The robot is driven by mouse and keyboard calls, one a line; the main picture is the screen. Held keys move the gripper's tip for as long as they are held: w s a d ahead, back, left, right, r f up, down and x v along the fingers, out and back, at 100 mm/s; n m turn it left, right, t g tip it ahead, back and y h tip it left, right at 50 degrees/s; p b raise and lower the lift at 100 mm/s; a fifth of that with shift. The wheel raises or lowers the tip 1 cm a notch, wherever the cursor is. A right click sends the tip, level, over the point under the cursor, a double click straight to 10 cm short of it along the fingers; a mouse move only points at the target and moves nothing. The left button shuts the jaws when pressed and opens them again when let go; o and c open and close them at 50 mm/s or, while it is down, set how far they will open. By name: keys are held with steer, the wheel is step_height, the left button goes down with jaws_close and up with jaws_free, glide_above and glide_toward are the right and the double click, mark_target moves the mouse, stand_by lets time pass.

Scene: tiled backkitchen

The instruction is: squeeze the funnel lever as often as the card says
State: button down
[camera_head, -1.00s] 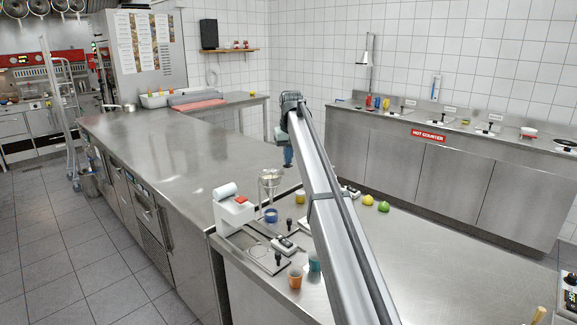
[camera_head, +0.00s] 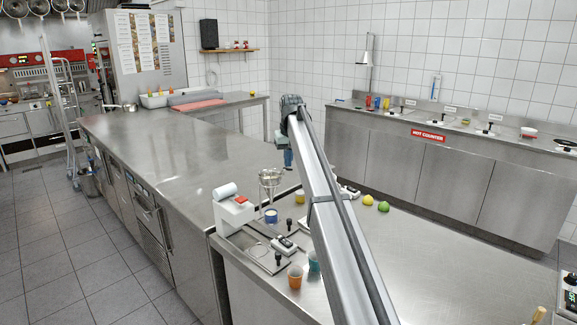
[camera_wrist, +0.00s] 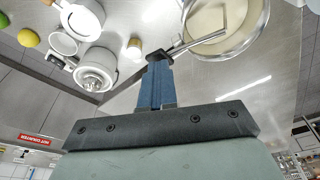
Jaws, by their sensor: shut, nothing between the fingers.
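The funnel (camera_head: 270,178) stands upright on the counter, above a small blue cup (camera_head: 271,215). In the wrist view the pale, round funnel (camera_wrist: 222,22) is at the upper right, with a thin metal lever (camera_wrist: 190,43) reaching toward my fingertips. My gripper (camera_wrist: 157,58) has its blue fingers shut together, with the tips close to the lever's end. I cannot tell whether they touch it. In the head view my gripper (camera_head: 288,160) is just behind and right of the funnel, partly hidden by my arm. I cannot make out the card.
An orange cup (camera_head: 295,276), a teal cup (camera_head: 313,262) and a yellow cup (camera_head: 300,197) stand nearby. A lemon (camera_head: 367,200) and lime (camera_head: 383,206) lie to the right. The long counter (camera_head: 170,150) behind is mostly clear.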

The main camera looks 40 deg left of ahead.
steer(key=shift+w+a+v, duration=0.1)
steer(key=shift+a+v, duration=0.1)
steer(key=shift+v, duration=0.85)
steer(key=shift+w+a+v, duration=0.1)
steer(key=shift+a+v, duration=0.05)
steer(key=shift+v, duration=0.85)
steer(key=shift+r, duration=0.1)
